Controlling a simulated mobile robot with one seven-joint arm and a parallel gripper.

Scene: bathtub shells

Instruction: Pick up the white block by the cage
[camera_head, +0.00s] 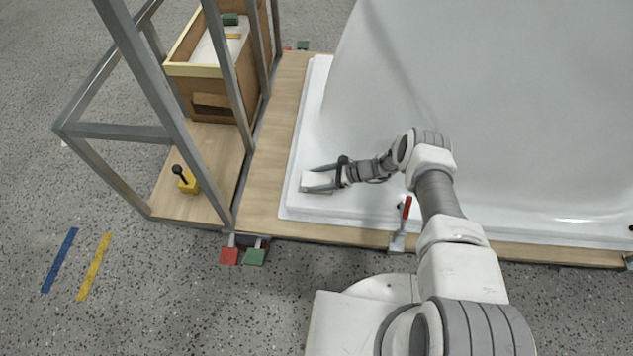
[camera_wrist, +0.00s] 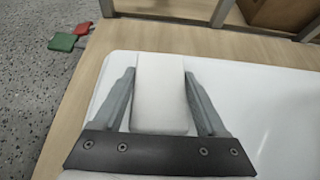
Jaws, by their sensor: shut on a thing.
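The white block (camera_head: 316,180) is at the left front corner of the white bathtub shell's rim (camera_head: 298,208), near the metal frame cage (camera_head: 180,120). My gripper (camera_head: 318,180) is shut on the block, with one finger along each side. In the wrist view the white block (camera_wrist: 160,90) stands between the two grey fingers of my gripper (camera_wrist: 160,85). A shadow shows beside the block on the rim. I cannot tell whether the block touches the rim or is slightly above it.
The cage holds a wooden box (camera_head: 215,85) and a yellow base with a black-knobbed lever (camera_head: 186,180). A red-handled clamp (camera_head: 403,222) stands at the board's front edge. Red (camera_head: 229,255) and green (camera_head: 253,256) pedals are below the cage. Bare wooden board (camera_head: 268,190) lies left of the shell.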

